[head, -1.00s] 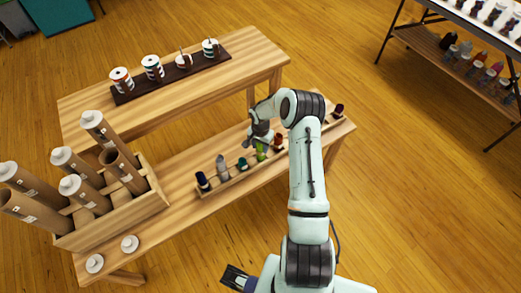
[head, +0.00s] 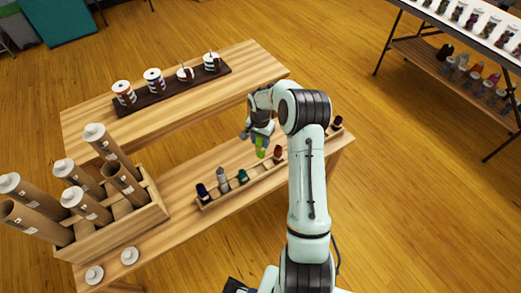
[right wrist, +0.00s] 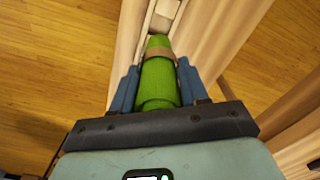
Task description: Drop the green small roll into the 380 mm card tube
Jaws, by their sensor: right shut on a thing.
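The green small roll (head: 260,147) has a tan band around it, which shows in the right wrist view (right wrist: 158,86). My right gripper (head: 259,139) is shut on it, with a blue finger on each side, and holds it just above the slotted rack. Several brown card tubes stand tilted in a wooden crate at the left. Two are uncapped: one at the crate's right (head: 124,185) and one at the far left (head: 35,222). The others have white caps. Which tube is 380 mm cannot be read. My left gripper is not clearly visible.
The slotted rack (head: 240,187) holds other small rolls, dark blue, grey, teal and orange. Two loose white caps (head: 94,275) (head: 130,256) lie near the crate (head: 120,230). Several striped cans stand on a dark tray (head: 170,93) on the raised shelf. Bare tabletop lies between crate and rack.

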